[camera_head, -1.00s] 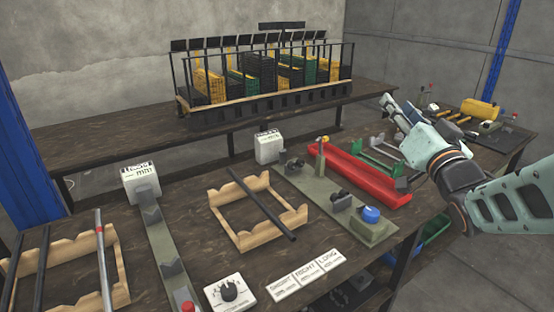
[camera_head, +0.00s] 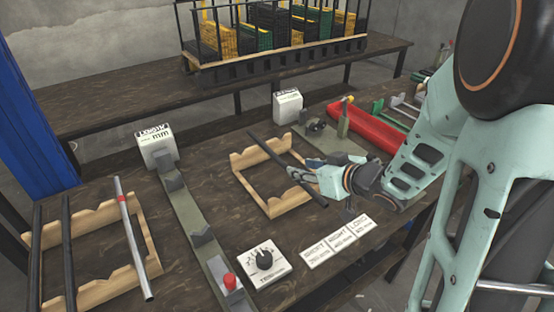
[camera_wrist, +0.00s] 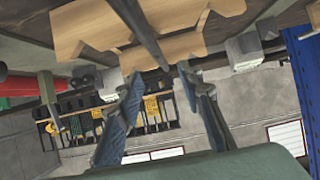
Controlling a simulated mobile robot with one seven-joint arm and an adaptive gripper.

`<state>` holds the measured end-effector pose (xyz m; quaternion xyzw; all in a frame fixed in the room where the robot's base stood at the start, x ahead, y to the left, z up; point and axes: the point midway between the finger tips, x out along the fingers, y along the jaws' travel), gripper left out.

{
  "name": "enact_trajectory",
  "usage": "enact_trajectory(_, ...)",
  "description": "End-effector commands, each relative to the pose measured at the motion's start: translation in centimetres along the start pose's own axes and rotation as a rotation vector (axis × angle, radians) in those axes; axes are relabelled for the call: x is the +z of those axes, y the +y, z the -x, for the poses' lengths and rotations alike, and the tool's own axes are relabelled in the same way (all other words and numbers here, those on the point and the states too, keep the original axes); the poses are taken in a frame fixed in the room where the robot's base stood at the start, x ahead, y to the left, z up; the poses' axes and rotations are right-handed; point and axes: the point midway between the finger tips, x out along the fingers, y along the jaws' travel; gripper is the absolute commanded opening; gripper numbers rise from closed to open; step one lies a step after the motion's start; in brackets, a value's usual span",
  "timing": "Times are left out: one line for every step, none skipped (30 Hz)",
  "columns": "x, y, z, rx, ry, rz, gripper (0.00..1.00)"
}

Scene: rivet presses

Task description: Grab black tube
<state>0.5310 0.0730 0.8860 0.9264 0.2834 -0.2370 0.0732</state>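A single black tube (camera_head: 273,156) lies across a wooden rack (camera_head: 240,160) in the middle of the table. It also shows in the wrist view (camera_wrist: 140,30), running down toward the space between my fingertips. My gripper (camera_head: 308,178) is at the near right end of this tube, close to it. In the wrist view my gripper (camera_wrist: 160,76) is open, with its two blue-grey fingers apart and nothing held. I cannot tell whether a finger touches the tube. Two more black tubes (camera_head: 68,240) lie in the left wooden rack (camera_head: 100,218), beside a silver tube with a red band (camera_head: 131,230).
A green-grey fixture (camera_head: 188,212) stands between the racks. A red tray (camera_head: 365,128) is behind my gripper. Crates (camera_head: 270,30) stand on the back table.

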Motion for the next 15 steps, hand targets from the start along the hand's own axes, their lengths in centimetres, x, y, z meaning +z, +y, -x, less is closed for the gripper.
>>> enact_trajectory(0.3,-0.2,-1.1,-0.005,-0.001,0.001,0.34)
enact_trajectory(0.3,-0.2,-1.6,-0.005,-0.001,0.001,0.34)
enact_trajectory(0.3,-0.1,-2.3,-0.004,0.000,0.002,0.34)
enact_trajectory(0.3,-0.1,-2.8,-0.003,-0.001,0.001,0.34)
enact_trajectory(0.3,-0.1,-3.2,-0.003,-0.001,0.001,0.34)
enact_trajectory(0.2,-0.1,-3.6,-0.003,0.000,0.001,0.34)
enact_trajectory(0.1,-0.1,-3.9,-0.002,0.001,0.000,0.34)
enact_trajectory(0.1,0.0,-4.1,-0.001,0.001,-0.001,0.34)
enact_trajectory(0.1,0.0,-4.3,-0.001,0.001,-0.001,0.34)
enact_trajectory(0.1,0.0,-4.5,-0.001,0.001,-0.001,0.34)
enact_trajectory(0.1,0.0,-4.7,-0.001,0.001,-0.001,0.34)
enact_trajectory(0.1,0.0,-5.1,-0.001,0.001,0.000,0.34)
enact_trajectory(0.1,0.0,-5.4,-0.002,0.001,0.000,0.34)
enact_trajectory(0.1,0.1,-5.9,-0.002,0.001,0.000,0.34)
enact_trajectory(0.2,0.1,-6.5,-0.001,0.001,0.000,0.34)
